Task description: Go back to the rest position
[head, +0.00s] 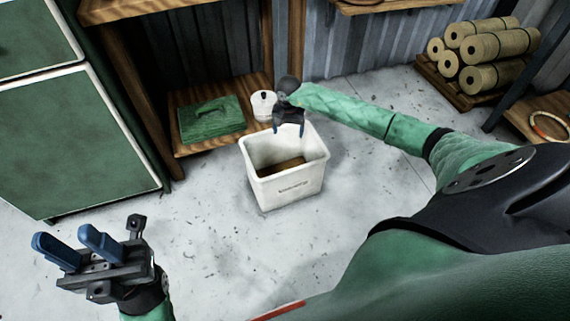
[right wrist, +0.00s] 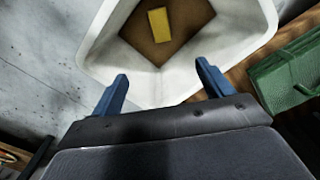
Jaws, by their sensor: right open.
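My right gripper (head: 289,127) is over the back rim of a white bin (head: 286,187) that stands on the floor. Its two blue fingers are apart with nothing between them, as the right wrist view (right wrist: 160,88) also shows. In that view the bin (right wrist: 95,45) lies below the fingers, with a yellow block (right wrist: 159,25) on its brown bottom. My left gripper (head: 70,248) is at the lower left of the head view, raised over the floor. Its blue fingers are spread and empty.
A low wooden shelf behind the bin holds a green toolbox (head: 211,118) and a white lidded pot (head: 264,104). A green cabinet (head: 60,130) stands at the left. Several tan rolls (head: 484,52) lie on a rack at the upper right. The floor before the bin is clear.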

